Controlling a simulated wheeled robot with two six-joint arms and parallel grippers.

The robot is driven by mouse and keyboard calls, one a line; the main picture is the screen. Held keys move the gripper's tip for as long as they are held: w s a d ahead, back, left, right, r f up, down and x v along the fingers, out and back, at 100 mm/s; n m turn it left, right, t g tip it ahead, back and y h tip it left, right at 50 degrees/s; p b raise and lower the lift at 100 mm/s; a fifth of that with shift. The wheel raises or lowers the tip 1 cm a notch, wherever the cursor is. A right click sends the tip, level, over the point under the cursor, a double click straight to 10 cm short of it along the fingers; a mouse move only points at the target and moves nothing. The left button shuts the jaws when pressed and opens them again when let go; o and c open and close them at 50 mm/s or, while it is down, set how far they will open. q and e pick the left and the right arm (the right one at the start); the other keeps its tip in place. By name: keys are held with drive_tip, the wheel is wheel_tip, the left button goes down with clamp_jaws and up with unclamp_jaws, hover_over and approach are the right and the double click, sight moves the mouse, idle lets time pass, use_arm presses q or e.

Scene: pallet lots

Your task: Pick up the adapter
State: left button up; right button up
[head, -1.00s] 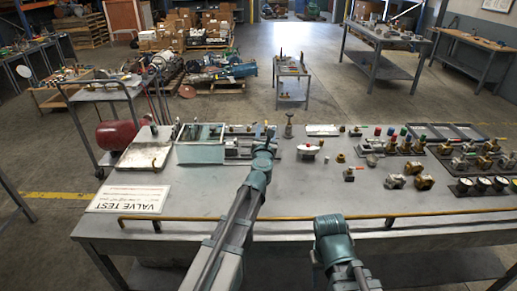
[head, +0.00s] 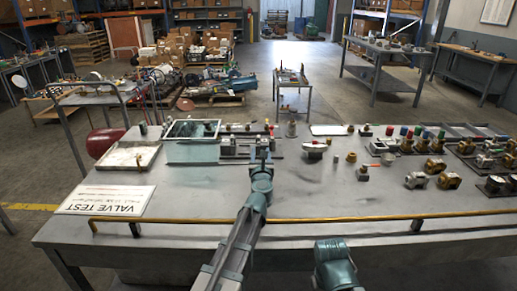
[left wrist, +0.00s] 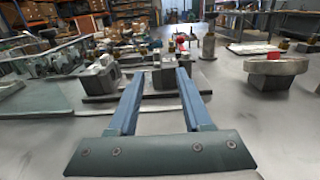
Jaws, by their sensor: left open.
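I cannot tell for sure which part is the adapter. Small brass-coloured fittings stand on the bench, among them one (head: 351,158) right of the white-topped part (head: 314,149). My left gripper (head: 262,147) is over the bench, at the front of a grey clamping fixture (head: 232,147). In the left wrist view its two blue fingers (left wrist: 160,75) are apart with nothing between them. Grey blocks of the fixture (left wrist: 100,77) lie just beyond the fingertips. The white-topped part also shows at right in the left wrist view (left wrist: 274,70).
The bench (head: 220,205) has free room in front, with a yellow rail (head: 300,217) along its near edge. A VALVE TEST sign (head: 105,200) and a tray (head: 128,158) lie at left. Several valves (head: 417,180) and gauges (head: 495,184) crowd the right.

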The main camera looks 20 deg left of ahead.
sight(259, 138)
use_arm(q)
drive_tip(key=x, duration=0.8)
drive_tip(key=shift+a+x, duration=0.15)
drive_tip(key=shift+x, duration=1.35)
drive_tip(key=shift+a+x, duration=0.2)
drive_tip(key=shift+x, duration=1.25)
drive_tip(key=shift+s, duration=0.2)
clamp_jaws()
